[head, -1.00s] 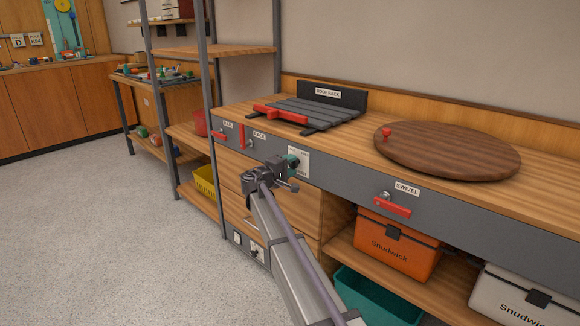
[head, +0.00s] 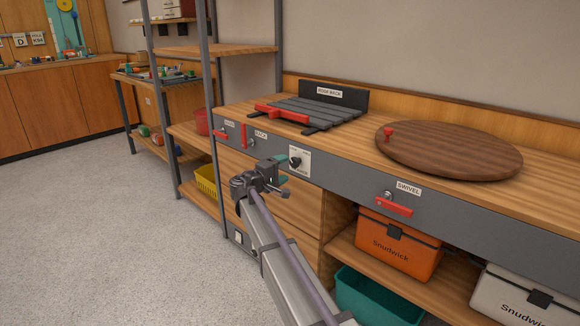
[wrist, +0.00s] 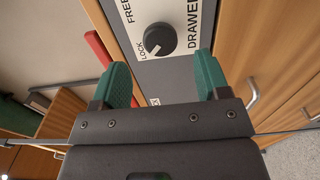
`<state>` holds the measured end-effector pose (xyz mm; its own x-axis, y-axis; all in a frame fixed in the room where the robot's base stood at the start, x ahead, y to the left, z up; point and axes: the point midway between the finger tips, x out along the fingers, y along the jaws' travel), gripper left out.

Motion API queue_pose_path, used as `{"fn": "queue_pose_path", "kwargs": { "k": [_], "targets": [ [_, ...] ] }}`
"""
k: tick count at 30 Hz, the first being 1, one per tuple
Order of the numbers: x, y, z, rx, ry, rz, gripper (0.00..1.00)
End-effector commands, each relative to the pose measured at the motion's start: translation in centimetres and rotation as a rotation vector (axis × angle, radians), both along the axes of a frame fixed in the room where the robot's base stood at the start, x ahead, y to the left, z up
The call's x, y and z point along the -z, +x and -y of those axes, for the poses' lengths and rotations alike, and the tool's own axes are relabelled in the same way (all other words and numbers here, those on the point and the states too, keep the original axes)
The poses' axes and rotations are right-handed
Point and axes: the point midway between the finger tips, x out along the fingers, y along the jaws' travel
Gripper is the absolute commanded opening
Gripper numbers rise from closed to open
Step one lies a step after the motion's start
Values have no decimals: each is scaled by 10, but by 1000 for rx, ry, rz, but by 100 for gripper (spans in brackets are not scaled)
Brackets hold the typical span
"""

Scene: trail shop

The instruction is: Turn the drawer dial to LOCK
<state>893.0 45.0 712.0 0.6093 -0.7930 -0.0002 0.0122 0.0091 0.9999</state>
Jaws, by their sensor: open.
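The drawer dial (head: 295,162) is a round black knob on a white plate on the grey front panel, above the wooden drawers. In the wrist view the dial (wrist: 158,38) sits between the words FREE and LOCK on one side and DRAWER on the other. A pale mark on the knob lies at its lower-left edge, toward the word LOCK. My gripper (head: 283,170) is open and empty, just in front of the dial and apart from it. Its two green fingers (wrist: 163,66) are spread below the knob in the wrist view.
Red levers (head: 243,134) are on the panel left of the dial. A red SWIVEL handle (head: 394,206) is to the right, under a round wooden turntable (head: 450,150). A slatted rack (head: 315,108) stands on the bench. Drawer handles (wrist: 252,95) stick out near my gripper.

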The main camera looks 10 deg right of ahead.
Motion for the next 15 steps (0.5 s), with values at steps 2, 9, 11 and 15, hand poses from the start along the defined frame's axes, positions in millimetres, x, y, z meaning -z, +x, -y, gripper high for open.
{"fn": "queue_pose_path", "kwargs": {
  "k": [2,9,11,15],
  "targets": [
    [0,-14,-17,-2,0,0,69],
    [0,-37,-46,1,0,0,69],
    [0,-38,-48,1,0,0,69],
    [0,-38,-48,2,0,0,69]
  ]
}}
